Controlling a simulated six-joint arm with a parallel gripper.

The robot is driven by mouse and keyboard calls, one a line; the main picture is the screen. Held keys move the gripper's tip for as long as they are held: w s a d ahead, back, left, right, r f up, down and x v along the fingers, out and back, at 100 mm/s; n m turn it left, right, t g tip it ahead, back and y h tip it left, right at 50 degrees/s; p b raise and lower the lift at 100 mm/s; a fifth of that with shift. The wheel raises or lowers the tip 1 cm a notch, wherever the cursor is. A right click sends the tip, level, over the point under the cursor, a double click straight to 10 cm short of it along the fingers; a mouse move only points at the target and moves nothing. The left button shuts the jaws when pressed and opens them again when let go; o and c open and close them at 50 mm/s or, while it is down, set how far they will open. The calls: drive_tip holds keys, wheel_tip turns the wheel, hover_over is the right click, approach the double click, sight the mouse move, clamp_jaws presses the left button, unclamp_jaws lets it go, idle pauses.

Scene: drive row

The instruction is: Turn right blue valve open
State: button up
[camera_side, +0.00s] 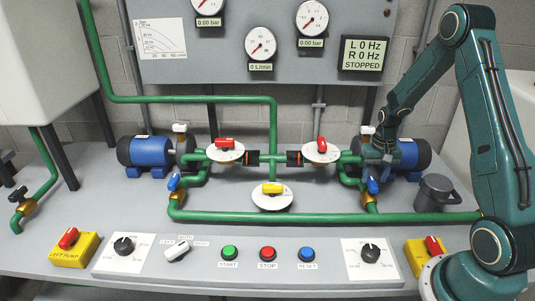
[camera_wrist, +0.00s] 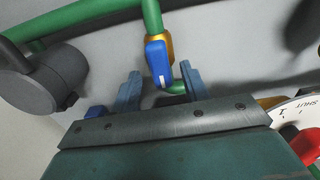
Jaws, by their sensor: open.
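The right blue valve (camera_side: 372,186) has a short blue handle on a brass body, on the green pipe below the right pump. In the wrist view, the blue handle (camera_wrist: 158,60) has a white mark and appears roughly in line with the pipe. My gripper (camera_side: 380,158) is above and behind the valve in the side view, in front of the right blue motor. In the wrist view, my gripper (camera_wrist: 160,80) is open, with one finger on each side of the handle in the picture. I see no contact, and the gap in depth is hard to judge.
A dark grey pot (camera_side: 437,193) stands right of the valve and shows at the left of the wrist view. A red handle on a white dial (camera_side: 321,150) is up to the left. The green pipe (camera_side: 300,217) runs along the bench. The display reads STOPPED.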

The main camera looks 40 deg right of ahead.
sight(373, 182)
wheel_tip(373, 182, up, 12)
idle(0.6)
drive_tip(key=s+a+r+n+t+h, duration=0.1)
drive_tip(key=s+a+r+n+t, duration=0.2)
drive_tip(key=a+r, duration=1.05)
drive_tip(key=s+a+r+n+t+y, duration=0.1)
drive_tip(key=s+a+n, duration=0.4)
drive_tip(key=s+a, duration=0.7)
drive_tip(key=shift+s+a+r+n+t, duration=0.2)
drive_tip(key=shift+a+r+n+t, duration=0.3)
drive_tip(key=shift+t, duration=0.3)
drive_tip(key=shift+d, duration=0.15)
